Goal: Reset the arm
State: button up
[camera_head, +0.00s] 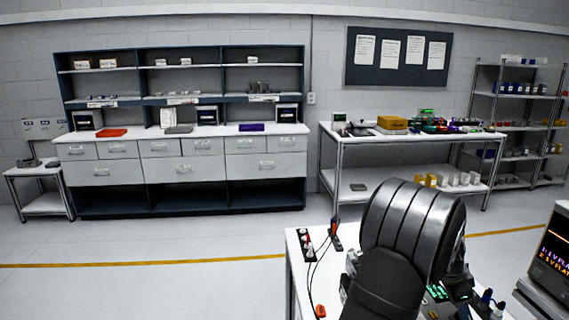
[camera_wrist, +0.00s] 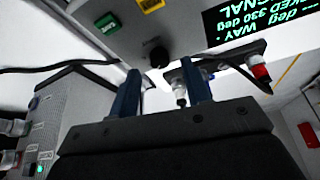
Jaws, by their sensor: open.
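My gripper (camera_wrist: 160,72) shows in the wrist view with its two blue fingers apart, open, with nothing seen between them. Beyond the fingers is a grey panel with a green button (camera_wrist: 108,23), a yellow button (camera_wrist: 151,4) and a black knob (camera_wrist: 159,57). A black display (camera_wrist: 255,25) with green text, partly reading "330 deg", is at the upper right. A connector with a red part (camera_wrist: 260,72) is below it. In the head view my black arm stands over the white workbench (camera_head: 296,265), and the gripper cannot be made out there.
In the wrist view, dark cables (camera_wrist: 60,68) run at the left above a grey box (camera_wrist: 75,110) with connectors and a green light. In the head view, a monitor (camera_head: 552,250) stands at the right edge. Shelving (camera_head: 185,130) and a side table (camera_head: 350,150) line the back wall, with open floor before them.

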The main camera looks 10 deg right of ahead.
jog(key=shift+x, duration=1.1)
jog(key=shift+s+n, duration=0.1)
jog(key=shift+n, duration=0.5)
jog(key=shift+s+n+t, duration=0.1)
jog(key=shift+n+t, duration=0.8)
jog(key=shift+n, duration=0.8)
jog(key=shift+s+n+t+y, duration=0.15)
jog(key=shift+n+t, duration=0.25)
jog(key=shift+n, duration=0.65)
jog(key=shift+s+n+t+y, duration=0.1)
jog(key=shift+n+t+y, duration=0.25)
jog(key=shift+n, duration=0.7)
jog(key=shift+v, duration=1.65)
jog(key=shift+w+d, duration=0.1)
jog(key=shift+w, duration=0.05)
